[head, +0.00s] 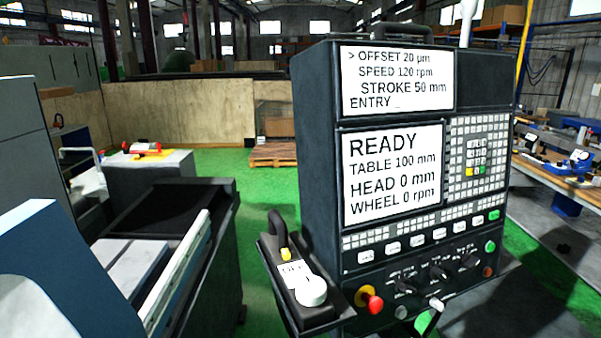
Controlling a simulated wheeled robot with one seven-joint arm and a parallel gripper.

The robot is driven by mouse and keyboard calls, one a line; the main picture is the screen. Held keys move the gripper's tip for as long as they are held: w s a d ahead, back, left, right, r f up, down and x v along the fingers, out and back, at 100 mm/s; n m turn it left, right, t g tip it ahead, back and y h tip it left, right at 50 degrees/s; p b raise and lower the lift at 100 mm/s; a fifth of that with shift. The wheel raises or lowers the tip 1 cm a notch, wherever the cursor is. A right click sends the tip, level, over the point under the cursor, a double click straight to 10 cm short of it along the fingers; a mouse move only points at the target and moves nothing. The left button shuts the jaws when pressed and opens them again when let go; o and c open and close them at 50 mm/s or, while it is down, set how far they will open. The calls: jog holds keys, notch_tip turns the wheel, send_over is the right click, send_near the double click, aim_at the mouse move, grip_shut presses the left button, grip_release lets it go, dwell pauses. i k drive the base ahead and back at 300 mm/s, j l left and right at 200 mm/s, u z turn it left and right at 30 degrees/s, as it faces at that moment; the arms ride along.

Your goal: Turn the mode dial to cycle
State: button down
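The dark control cabinet (317,150) stands right of centre, its face angled to the right. Three black rotary dials sit in a row on its lower panel: a left dial (405,286), a middle dial (438,271) and a right dial (468,261). Their printed labels are too small to read, so I cannot tell which is the mode dial or where it points. The upper screen (398,80) shows offset, speed and stroke lines. The lower screen (393,175) reads READY. My gripper is not seen clearly anywhere in the view.
A red emergency button (375,304) sits left of the dials. A side box with a white knob (311,291) juts out left of the cabinet. A silver lever-like part (436,305) shows below the dials. A workbench (565,180) stands right; green floor (215,165) lies open behind.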

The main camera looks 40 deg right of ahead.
aim_at(403, 285)
jog(key=z, duration=1.95)
